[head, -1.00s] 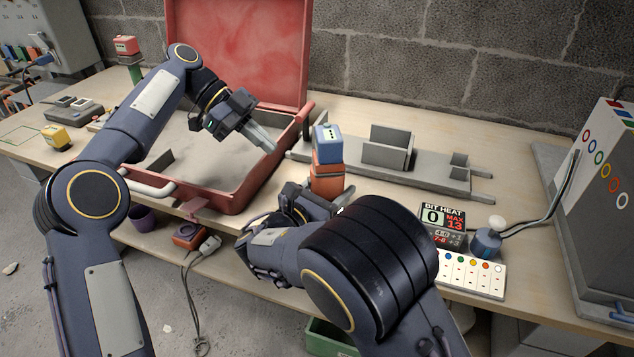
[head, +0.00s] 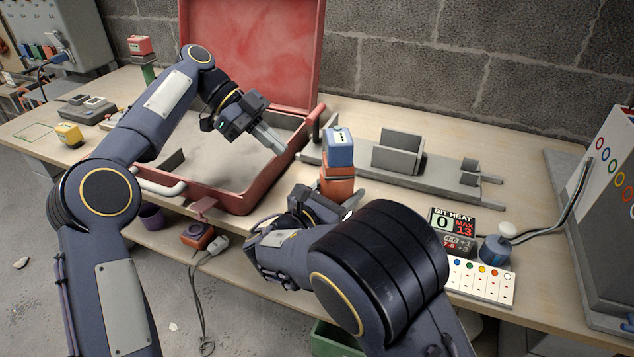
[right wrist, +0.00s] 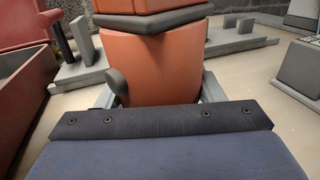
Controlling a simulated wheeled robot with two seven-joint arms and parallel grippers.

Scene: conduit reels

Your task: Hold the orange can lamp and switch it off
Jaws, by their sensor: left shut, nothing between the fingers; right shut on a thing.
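The orange can lamp (head: 337,182) stands upright near the front edge of the bench, with a blue block (head: 339,149) on top. In the right wrist view the lamp (right wrist: 165,65) shows a dark round knob (right wrist: 117,82) on its left side and a dark grey band above. My right gripper (right wrist: 160,93) is shut on the lamp's body, a finger on each side. In the head view my right arm partly hides the lamp's lower part. My left gripper (head: 280,149) is shut and empty, left of the lamp over the red case's right side. I cannot tell whether the lamp is lit.
The open red case (head: 240,190) lies left of the lamp. A grey rack (head: 430,170) stands behind it to the right. A display (head: 452,222), a blue-grey plunger-like thing (head: 497,247) and a white button panel (head: 485,283) are at the right front. A grey cabinet (head: 605,240) closes the right end.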

